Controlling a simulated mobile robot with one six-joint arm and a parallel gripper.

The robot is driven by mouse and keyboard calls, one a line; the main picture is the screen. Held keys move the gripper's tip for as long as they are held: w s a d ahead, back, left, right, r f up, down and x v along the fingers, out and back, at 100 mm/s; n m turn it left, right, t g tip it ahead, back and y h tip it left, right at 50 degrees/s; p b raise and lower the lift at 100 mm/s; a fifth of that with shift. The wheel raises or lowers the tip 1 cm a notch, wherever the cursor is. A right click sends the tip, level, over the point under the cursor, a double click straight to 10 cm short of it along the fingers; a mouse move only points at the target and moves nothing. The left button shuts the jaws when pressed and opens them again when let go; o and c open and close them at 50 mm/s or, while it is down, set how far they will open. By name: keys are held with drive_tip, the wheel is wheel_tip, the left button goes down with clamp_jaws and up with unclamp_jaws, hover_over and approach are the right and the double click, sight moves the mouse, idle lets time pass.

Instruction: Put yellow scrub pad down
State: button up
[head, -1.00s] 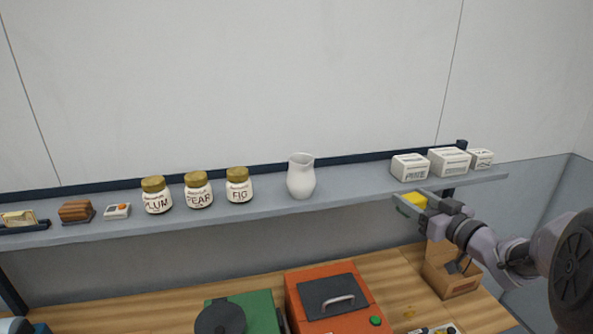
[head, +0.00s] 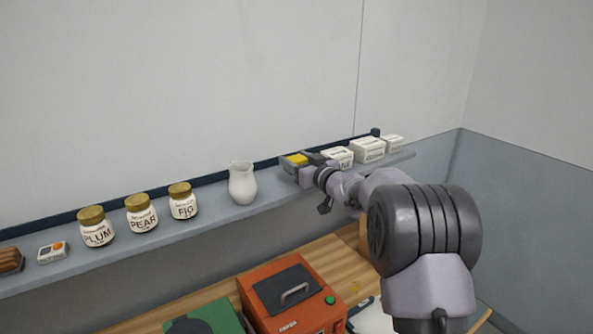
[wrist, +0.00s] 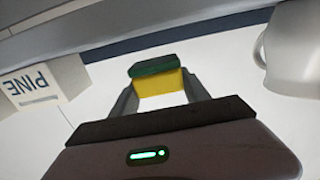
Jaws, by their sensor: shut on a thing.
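The yellow scrub pad (wrist: 160,84), with a dark green layer on one side, is between the fingers of my gripper (wrist: 160,100) in the wrist view. In the head view the yellow pad (head: 297,160) shows at the end of my gripper (head: 300,165), which is at the shelf (head: 215,208) between the white pitcher and the white boxes. The gripper is shut on the pad. I cannot tell whether the pad touches the shelf.
The white pitcher (head: 243,184) stands left of my gripper, and the box marked PINE (wrist: 40,88) is close on its other side. More white boxes (head: 368,150) stand farther right. Jars marked PLUM (head: 96,228), PEAR (head: 141,214) and FIG (head: 183,203) stand left.

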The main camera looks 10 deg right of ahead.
wheel_tip(320, 180, down, 3)
drive_tip(key=shift+f, duration=0.1)
drive_tip(key=shift+s+f, duration=0.1)
drive_tip(key=o, duration=1.3)
drive_tip(key=shift+b, duration=0.3)
